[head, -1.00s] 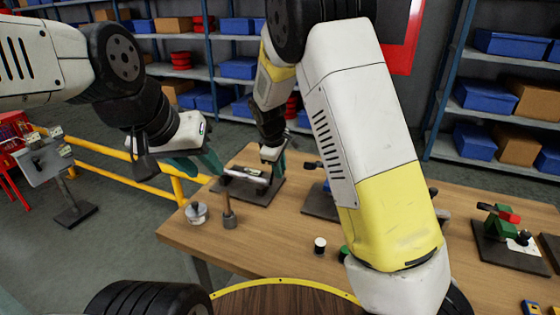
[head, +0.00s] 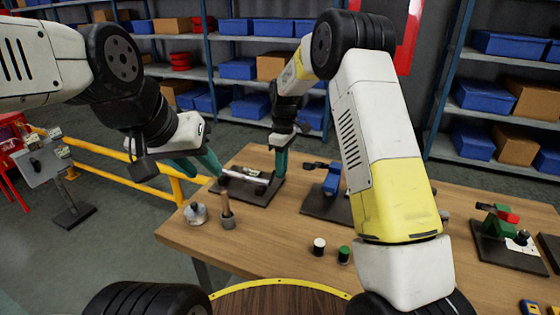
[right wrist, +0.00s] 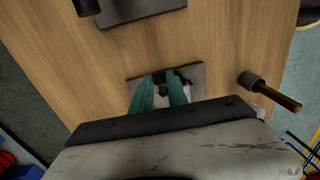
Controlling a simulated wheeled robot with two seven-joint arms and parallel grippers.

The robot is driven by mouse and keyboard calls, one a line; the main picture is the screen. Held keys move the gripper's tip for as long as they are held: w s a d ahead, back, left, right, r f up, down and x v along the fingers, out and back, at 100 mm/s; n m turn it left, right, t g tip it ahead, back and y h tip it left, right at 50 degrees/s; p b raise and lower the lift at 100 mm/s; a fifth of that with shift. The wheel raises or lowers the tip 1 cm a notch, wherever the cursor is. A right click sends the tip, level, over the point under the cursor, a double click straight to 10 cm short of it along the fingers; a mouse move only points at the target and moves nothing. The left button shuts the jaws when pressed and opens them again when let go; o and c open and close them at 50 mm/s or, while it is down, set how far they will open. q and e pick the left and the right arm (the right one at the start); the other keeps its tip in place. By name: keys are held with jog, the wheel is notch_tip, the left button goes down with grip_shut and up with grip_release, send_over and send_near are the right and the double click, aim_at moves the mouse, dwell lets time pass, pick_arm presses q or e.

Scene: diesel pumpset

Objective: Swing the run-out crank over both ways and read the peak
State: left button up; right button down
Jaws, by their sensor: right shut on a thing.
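The run-out fixture, a silver shaft (head: 246,174) lying across a dark base plate (head: 257,197), sits at the table's far left corner. My right gripper (head: 279,176) points down at the fixture's right end. In the right wrist view its teal fingers (right wrist: 164,84) are shut on a small dark part (right wrist: 166,75) over the plate (right wrist: 196,80), which appears to be the crank. The fingers hide much of it. My left gripper (head: 198,168) hangs beside the fixture's left end, its teal fingers apart and empty. No dial reading is legible.
A silver round piece (head: 196,213) and a wooden-handled tool (head: 227,210) stand in front of the fixture. A blue device (head: 332,179) is to its right. White-topped (head: 319,246) and green-topped (head: 344,254) pieces stand nearer. A yellow rail (head: 130,180) runs left of the table.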

jog(key=shift+w+d+f+g+y, duration=0.1)
jog(key=shift+w+f+g+y, duration=0.25)
jog(key=shift+g, duration=0.4)
jog(key=shift+w+d+f+g+y, duration=0.2)
jog(key=shift+f+g+y, duration=0.15)
jog(key=shift+g, duration=0.45)
jog(key=shift+w+d+f+g+y, duration=0.1)
jog(key=shift+w+f+g+y, duration=0.3)
jog(key=shift+g, duration=0.35)
jog(key=shift+s, duration=0.15)
jog(key=c, duration=1.3)
grip_release()
jog(key=v, duration=0.7)
jog(key=shift+w+r, duration=0.2)
jog(key=shift+r, duration=0.1)
